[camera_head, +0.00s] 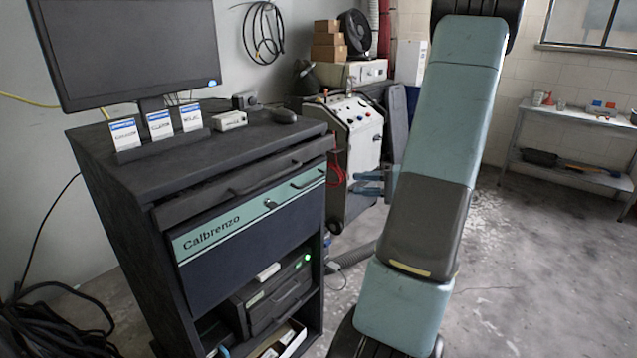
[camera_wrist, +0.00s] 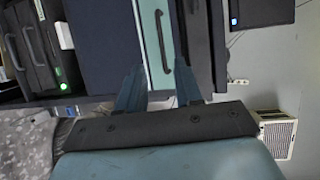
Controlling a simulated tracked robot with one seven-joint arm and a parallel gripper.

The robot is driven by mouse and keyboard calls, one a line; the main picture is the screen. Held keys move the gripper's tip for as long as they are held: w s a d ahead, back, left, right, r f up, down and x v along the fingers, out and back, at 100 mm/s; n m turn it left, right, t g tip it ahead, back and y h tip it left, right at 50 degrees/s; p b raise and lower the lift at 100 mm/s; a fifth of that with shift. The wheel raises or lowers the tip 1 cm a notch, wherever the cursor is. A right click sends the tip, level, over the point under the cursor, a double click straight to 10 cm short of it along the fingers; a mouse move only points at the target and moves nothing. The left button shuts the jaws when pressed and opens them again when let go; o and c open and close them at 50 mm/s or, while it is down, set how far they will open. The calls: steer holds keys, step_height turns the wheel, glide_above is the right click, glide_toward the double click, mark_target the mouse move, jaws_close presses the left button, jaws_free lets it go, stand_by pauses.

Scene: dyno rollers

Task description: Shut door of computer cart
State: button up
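The computer cart (camera_head: 105,150) is a black cabinet on the left in the head view. Its door (camera_head: 250,245) is a dark blue panel with a teal band marked "Calbrenzo", a round lock and a dark handle (camera_head: 308,180) at the right. I cannot tell how far the door stands off the cabinet. My gripper (camera_head: 362,183) is to the right of the door's handle end, partly hidden by my arm. In the wrist view my gripper (camera_wrist: 158,66) is open and empty, its two fingers apart, with the teal band (camera_wrist: 150,20) and handle (camera_wrist: 160,42) appearing between and beyond them.
A drawer (camera_head: 215,195) sits above the door, and a computer unit (camera_head: 280,300) with a green light is below. A monitor (camera_head: 130,45) stands on top. A wheeled machine (camera_head: 355,135) is behind the cart. The floor (camera_head: 520,260) at right is clear.

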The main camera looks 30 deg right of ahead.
steer(key=w+d+x, duration=0.1)
steer(key=x, duration=1.2)
steer(key=shift+t, duration=0.3)
steer(key=shift+f, duration=0.1)
steer(key=shift+c, duration=0.2)
steer(key=c, duration=0.6)
steer(key=shift+s, duration=0.1)
jaws_close()
